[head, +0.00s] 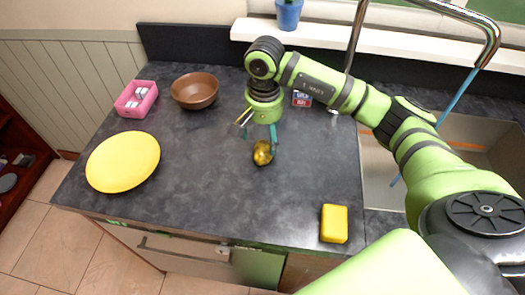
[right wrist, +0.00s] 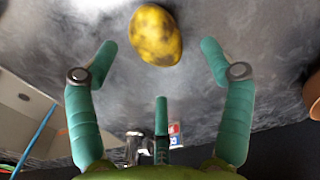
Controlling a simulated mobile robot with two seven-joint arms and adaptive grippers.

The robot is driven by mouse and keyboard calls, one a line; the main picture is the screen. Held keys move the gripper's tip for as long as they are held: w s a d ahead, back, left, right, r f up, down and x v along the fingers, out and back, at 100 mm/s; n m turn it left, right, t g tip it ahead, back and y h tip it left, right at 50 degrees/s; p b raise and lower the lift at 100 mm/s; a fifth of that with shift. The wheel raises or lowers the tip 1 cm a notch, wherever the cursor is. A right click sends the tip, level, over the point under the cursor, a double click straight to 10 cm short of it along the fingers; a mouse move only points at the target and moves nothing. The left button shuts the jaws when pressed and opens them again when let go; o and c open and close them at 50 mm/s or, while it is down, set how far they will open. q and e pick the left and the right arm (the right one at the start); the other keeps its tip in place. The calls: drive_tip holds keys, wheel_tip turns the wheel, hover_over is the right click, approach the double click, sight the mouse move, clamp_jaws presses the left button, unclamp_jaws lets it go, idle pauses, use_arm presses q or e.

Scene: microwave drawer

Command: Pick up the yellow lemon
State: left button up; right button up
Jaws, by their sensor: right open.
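The yellow lemon (head: 262,153), with dark mottled patches, lies on the dark grey countertop (head: 215,185) near its middle. My right gripper (head: 257,136) is above and just behind the lemon, with its fingers pointing down. In the right wrist view the lemon (right wrist: 155,35) is beyond the fingertips, roughly centred between them. The right gripper (right wrist: 158,60) is open there, with nothing between its fingers. My left gripper is not in view.
A yellow plate (head: 123,162), a pink container (head: 137,99) and a brown bowl (head: 195,90) stand to the left. A yellow sponge-like block (head: 334,223) lies at the front right. A sink (head: 380,165) is at the right. A small box (head: 302,99) is behind the gripper.

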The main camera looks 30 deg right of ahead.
sight(263, 147)
drive_tip(key=f, duration=0.1)
drive_tip(key=f+p, duration=0.1)
drive_tip(key=s+f+p, duration=0.1)
drive_tip(key=f, duration=0.1)
drive_tip(key=shift+a, duration=0.4)
drive_tip(key=shift+w+f, duration=0.1)
drive_tip(key=shift+f, duration=0.2)
drive_tip(key=shift+w+f, duration=0.1)
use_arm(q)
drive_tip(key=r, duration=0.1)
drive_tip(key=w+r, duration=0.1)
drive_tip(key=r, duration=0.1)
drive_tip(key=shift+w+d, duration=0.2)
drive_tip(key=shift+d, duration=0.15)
use_arm(e)
drive_tip(key=c, duration=1.2)
